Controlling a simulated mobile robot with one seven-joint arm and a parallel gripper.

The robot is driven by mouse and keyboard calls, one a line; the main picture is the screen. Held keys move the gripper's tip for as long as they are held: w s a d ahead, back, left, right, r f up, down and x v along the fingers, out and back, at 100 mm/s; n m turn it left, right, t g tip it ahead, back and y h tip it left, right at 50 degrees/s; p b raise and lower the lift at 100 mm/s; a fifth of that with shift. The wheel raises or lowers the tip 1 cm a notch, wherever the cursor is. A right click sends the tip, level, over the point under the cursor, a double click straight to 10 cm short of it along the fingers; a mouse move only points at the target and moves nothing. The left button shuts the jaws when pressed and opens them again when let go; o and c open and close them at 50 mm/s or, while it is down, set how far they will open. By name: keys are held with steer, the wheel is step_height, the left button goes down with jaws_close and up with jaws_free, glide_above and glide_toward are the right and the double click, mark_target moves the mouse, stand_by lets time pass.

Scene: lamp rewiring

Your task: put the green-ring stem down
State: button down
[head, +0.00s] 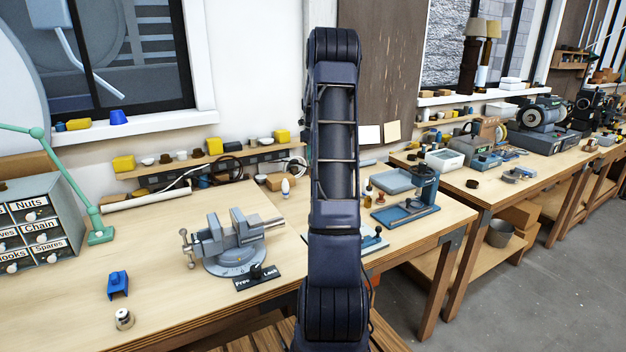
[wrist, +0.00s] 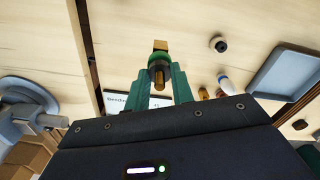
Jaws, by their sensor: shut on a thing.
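My gripper (wrist: 160,72) shows in the wrist view with its two green fingers shut on the green-ring stem (wrist: 160,46). The stem is a short brass piece with a dark green ring around it, and its brass end points away from my gripper. Pale wooden bench top (wrist: 125,30) lies behind it; I cannot tell how high the stem is above it. In the head view my arm covers the middle, and neither gripper nor stem can be seen there.
A grey vise (head: 232,243) with a Free/Lock plate (head: 258,277) stands on the bench. A blue block (head: 118,284) and a small metal part (head: 124,318) lie to its left. A blue-grey tray (wrist: 287,72) and a dark round part (wrist: 218,43) show in the wrist view.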

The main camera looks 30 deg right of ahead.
step_height(320, 180, down, 11)
steer(key=shift+f, duration=0.1)
stand_by(0.5)
steer(key=c, duration=1.2)
jaws_free()
